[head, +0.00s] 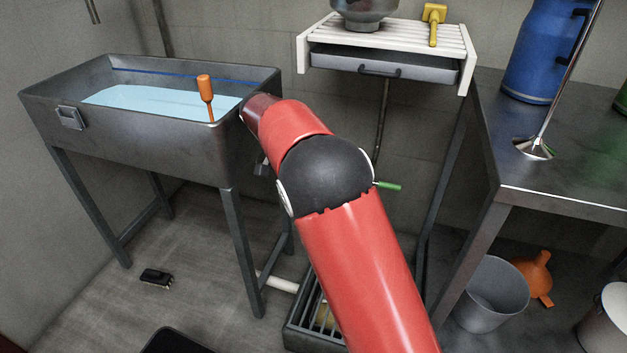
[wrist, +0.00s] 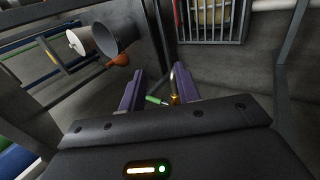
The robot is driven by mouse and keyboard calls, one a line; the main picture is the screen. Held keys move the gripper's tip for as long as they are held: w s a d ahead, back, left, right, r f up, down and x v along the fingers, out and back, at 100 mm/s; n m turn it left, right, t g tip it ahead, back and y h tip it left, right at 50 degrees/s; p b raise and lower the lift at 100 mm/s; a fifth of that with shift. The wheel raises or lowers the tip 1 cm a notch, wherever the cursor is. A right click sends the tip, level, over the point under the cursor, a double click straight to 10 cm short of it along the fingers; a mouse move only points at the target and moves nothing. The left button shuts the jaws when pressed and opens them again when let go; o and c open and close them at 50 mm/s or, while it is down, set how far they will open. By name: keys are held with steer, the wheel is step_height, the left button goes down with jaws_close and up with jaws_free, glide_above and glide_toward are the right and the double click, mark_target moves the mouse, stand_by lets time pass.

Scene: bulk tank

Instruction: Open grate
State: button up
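The grate (head: 318,318) is a set of dark parallel bars over a low, dark-framed floor box, partly hidden behind my red arm in the head view. In the wrist view the grate (wrist: 211,36) is at the top, beyond my fingers; its bars lie across the opening and something tan shows beneath them. My gripper (wrist: 161,71) has its two purple fingers apart, with no grate bar between them. A green handle (wrist: 155,100) and a brass-coloured piece (wrist: 175,90) show between the fingers; I cannot tell whether either touches them. My gripper is hidden in the head view.
A steel tank (head: 150,140) of pale blue liquid stands left on legs. A slatted white shelf (head: 390,38) hangs at the back. A steel bench (head: 575,170) stands right, with a grey bucket (head: 493,300) and orange funnel (head: 536,275) below. A pale pipe (head: 280,284) runs near the grate.

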steer(key=s+d+r+n+t+y, duration=0.25)
steer(key=s+d+r+y, duration=0.25)
steer(key=s+d+r, duration=0.6)
steer(key=s+d+f+t, duration=0.1)
steer(key=s+d+t, duration=0.1)
steer(key=s, duration=0.6)
steer(key=s+d+f+t+y+p, duration=0.1)
steer(key=s+d+t, duration=0.1)
steer(key=s, duration=0.6)
steer(key=shift+s+d+f+n+t+y, duration=0.3)
steer(key=shift+n+t, duration=0.15)
steer(key=shift+t, duration=0.1)
steer(key=shift+s+f, duration=0.3)
steer(key=c, duration=0.4)
jaws_close()
